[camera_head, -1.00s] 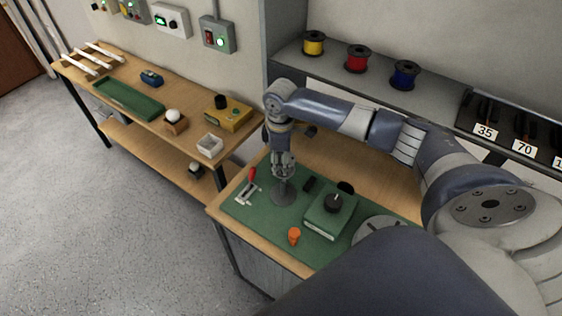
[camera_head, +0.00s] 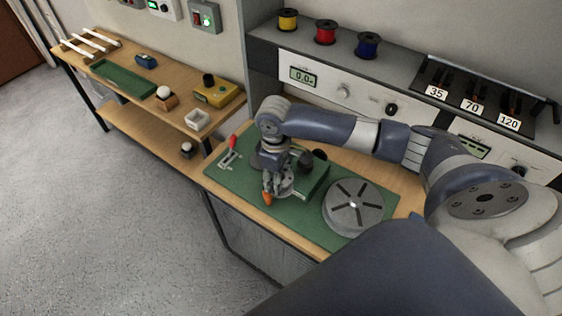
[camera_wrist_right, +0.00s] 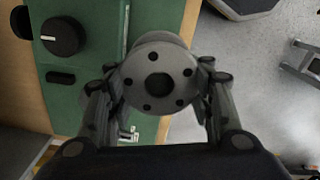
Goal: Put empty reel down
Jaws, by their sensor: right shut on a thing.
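The empty grey reel (camera_head: 285,187) is in my right gripper (camera_head: 275,178) at the front of the green work mat (camera_head: 222,178). In the right wrist view the reel's round flange (camera_wrist_right: 157,82), with a dark centre hole and small holes around it, sits between the two fingers of the right gripper (camera_wrist_right: 158,76). The fingers are shut on it. In the head view the gripper partly covers the reel, and I cannot tell whether its underside touches the mat. My left gripper is not in view.
A green box (camera_head: 315,182) with a black knob (camera_wrist_right: 62,37) stands close beside the reel. An orange object (camera_head: 267,199) is just in front. A slotted grey disc (camera_head: 354,205) is to the right, and a red-handled clamp (camera_head: 231,148) to the left.

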